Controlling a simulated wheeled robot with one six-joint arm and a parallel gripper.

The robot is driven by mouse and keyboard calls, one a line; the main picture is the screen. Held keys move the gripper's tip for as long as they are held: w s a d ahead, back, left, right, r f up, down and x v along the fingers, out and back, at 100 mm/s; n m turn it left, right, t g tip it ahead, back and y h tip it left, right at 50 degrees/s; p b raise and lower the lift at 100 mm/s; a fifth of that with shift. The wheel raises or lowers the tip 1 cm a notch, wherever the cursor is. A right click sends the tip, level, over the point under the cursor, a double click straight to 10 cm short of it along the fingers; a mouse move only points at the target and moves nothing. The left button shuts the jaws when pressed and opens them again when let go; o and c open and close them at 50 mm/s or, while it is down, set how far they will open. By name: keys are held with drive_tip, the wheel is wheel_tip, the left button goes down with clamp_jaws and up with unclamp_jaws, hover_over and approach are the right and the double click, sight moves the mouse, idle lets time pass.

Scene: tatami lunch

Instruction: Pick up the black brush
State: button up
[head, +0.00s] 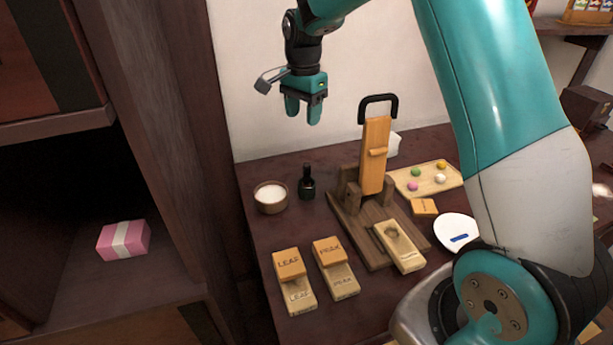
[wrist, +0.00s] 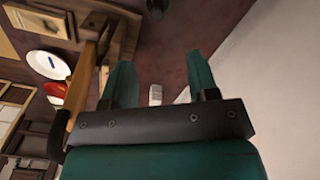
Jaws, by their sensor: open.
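A small black upright thing (head: 307,185) with a narrow top and a wider base stands on the dark table, just right of a bowl. It looks like the black brush, though its bristles cannot be made out. A dark shape at the top edge of the wrist view (wrist: 155,7) seems to be the same thing. My gripper (head: 304,114) is open and empty, high above the table near the wall, apart from the brush. Its two fingers also show in the wrist view (wrist: 160,62), with nothing between them.
A bowl of white stuff (head: 270,199) stands beside the brush. A wooden stand with an upright orange board (head: 375,155) and black handle rises to its right. Blocks marked LEAF (head: 289,264) and PEAK (head: 328,251) lie in front. A tall dark cabinet (head: 165,130) borders the left.

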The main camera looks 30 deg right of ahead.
sight(307, 164)
drive_tip(key=shift+m, duration=0.3)
drive_tip(key=f, duration=1.2)
drive_tip(key=shift+w+d+f, duration=0.25)
drive_tip(key=shift+d, duration=0.05)
drive_tip(key=f, duration=0.3)
drive_tip(key=f+p, duration=0.1)
drive_tip(key=f, duration=0.1)
drive_tip(key=shift+s+d+f, duration=0.1)
drive_tip(key=shift+s+f, duration=0.05)
drive_tip(key=shift+s, duration=0.2)
clamp_jaws()
